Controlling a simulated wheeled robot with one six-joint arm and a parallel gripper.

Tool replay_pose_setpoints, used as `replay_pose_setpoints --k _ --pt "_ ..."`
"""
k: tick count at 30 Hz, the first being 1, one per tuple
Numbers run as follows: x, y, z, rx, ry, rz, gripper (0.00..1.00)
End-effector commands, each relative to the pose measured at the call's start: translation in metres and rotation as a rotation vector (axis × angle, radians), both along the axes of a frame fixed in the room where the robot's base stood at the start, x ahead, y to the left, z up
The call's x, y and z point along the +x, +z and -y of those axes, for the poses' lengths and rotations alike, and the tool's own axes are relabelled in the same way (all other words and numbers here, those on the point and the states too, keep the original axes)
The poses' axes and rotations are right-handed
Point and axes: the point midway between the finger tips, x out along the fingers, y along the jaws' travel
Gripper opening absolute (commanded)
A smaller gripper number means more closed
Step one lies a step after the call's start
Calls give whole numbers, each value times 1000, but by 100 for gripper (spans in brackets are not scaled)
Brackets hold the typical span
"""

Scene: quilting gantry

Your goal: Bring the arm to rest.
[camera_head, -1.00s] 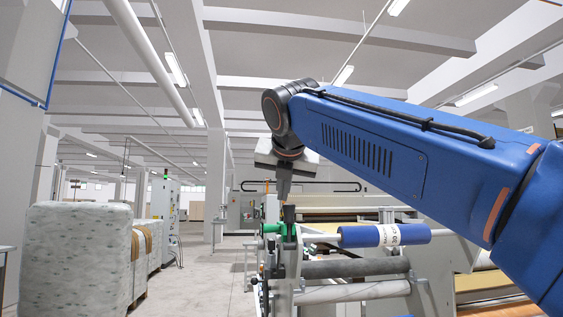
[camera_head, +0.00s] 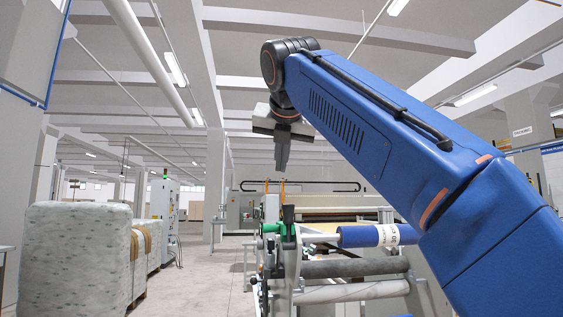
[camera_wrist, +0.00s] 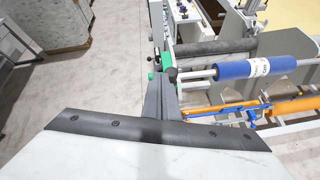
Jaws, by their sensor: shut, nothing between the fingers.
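My gripper (camera_head: 282,166) hangs pointing down at the end of my blue arm, shut and empty. In the head view it is above the green and black end fitting (camera_head: 288,222) of the machine, with a gap between them. In the wrist view the shut fingers (camera_wrist: 160,85) point toward the machine's end, beside the green parts. My arm is raised and bent, with its wrist high in front of the ceiling beams.
A blue roll (camera_head: 368,236) on a bar lies right of the end fitting, with grey rollers (camera_head: 350,268) below. Wrapped bales (camera_head: 78,258) stand at the left. The floor aisle (camera_head: 205,275) between bales and machine is clear.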

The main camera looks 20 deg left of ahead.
Motion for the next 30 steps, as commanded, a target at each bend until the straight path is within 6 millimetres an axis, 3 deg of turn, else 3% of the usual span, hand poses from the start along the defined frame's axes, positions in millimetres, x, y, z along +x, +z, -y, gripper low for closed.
replay_pose_setpoints --k 17,23,30 --pt "3 -1 7 14 -17 -12 0" --pt "25 -16 52 114 -144 -102 0" --pt "52 -60 144 326 -415 -273 0"
